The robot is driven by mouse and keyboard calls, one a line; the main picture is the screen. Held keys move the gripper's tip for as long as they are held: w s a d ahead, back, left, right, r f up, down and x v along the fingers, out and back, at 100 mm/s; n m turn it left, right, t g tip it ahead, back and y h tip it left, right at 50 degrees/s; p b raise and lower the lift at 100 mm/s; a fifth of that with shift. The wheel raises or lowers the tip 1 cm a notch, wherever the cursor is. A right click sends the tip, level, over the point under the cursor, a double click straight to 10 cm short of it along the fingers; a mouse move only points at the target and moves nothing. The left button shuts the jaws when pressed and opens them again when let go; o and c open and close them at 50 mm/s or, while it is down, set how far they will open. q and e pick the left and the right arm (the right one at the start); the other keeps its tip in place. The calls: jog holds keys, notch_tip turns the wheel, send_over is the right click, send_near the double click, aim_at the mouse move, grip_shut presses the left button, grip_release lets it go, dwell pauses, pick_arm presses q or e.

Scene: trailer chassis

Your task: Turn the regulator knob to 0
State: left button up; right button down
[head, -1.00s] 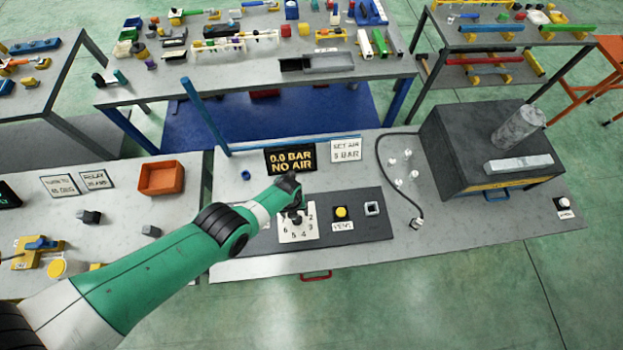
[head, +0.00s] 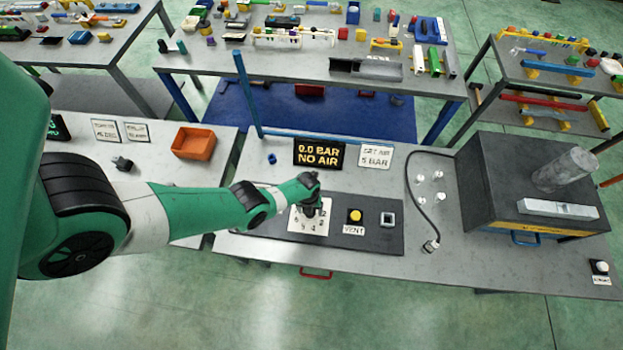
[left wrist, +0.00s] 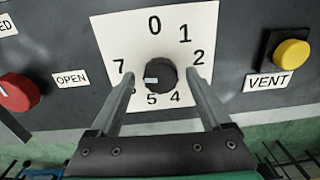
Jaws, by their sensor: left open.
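The regulator knob (left wrist: 160,75) is black and round, on a white dial plate (left wrist: 155,32) with numbers around it. The 0 is at the top of the plate in the left wrist view. A pale mark on the knob faces its left, slightly low side, between the 7 and the 5. My left gripper (left wrist: 163,78) is open, with one finger on each side of the knob; I cannot tell whether they touch it. In the head view the left gripper (head: 311,208) is above the dial plate (head: 300,222) and hides the knob. My right gripper is not in view.
A yellow VENT button (head: 355,215) and a square-framed fitting (head: 387,219) are right of the dial. A display (head: 319,153) reads 0.0 BAR NO AIR; a card (head: 375,155) reads SET AIR 5 BAR. A red knob (left wrist: 18,92) sits left of the dial. A cable (head: 408,190) lies farther right.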

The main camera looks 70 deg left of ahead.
pick_arm(q)
jog(key=shift+c, duration=0.4)
grip_shut()
